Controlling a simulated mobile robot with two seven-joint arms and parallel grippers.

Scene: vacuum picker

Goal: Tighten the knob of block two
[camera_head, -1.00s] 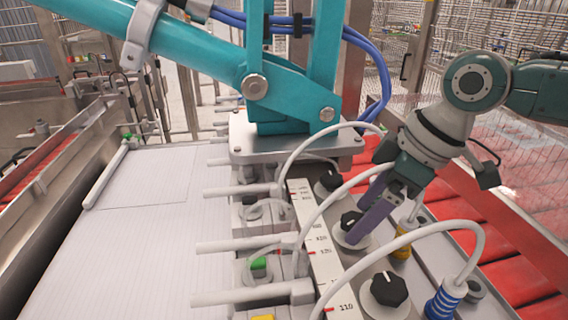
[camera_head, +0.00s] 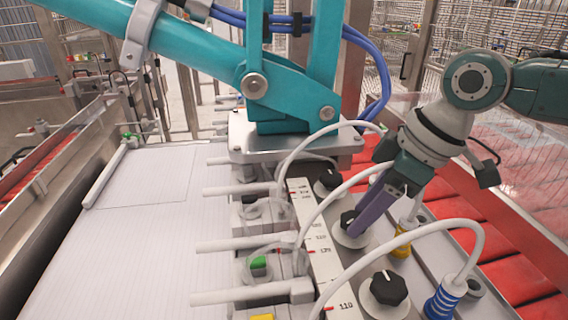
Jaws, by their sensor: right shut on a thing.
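A row of black knobs on round white bases runs along the machine: a near knob (camera_head: 388,288), a middle knob (camera_head: 349,221) and a far knob (camera_head: 328,181). My right gripper (camera_head: 355,228) comes down from the upper right, its purple fingers shut on the middle knob. The fingers nearly overlap in this view and hide part of that knob. I cannot read which knob bears the block number. My left gripper is not in view.
White hoses (camera_head: 455,222) arch over the knobs close to my right gripper. A blue-banded fitting (camera_head: 443,301) and a yellow fitting (camera_head: 402,247) stand to the right. A teal machine arm (camera_head: 180,50) crosses above. A white ruled sheet (camera_head: 120,235) lies left.

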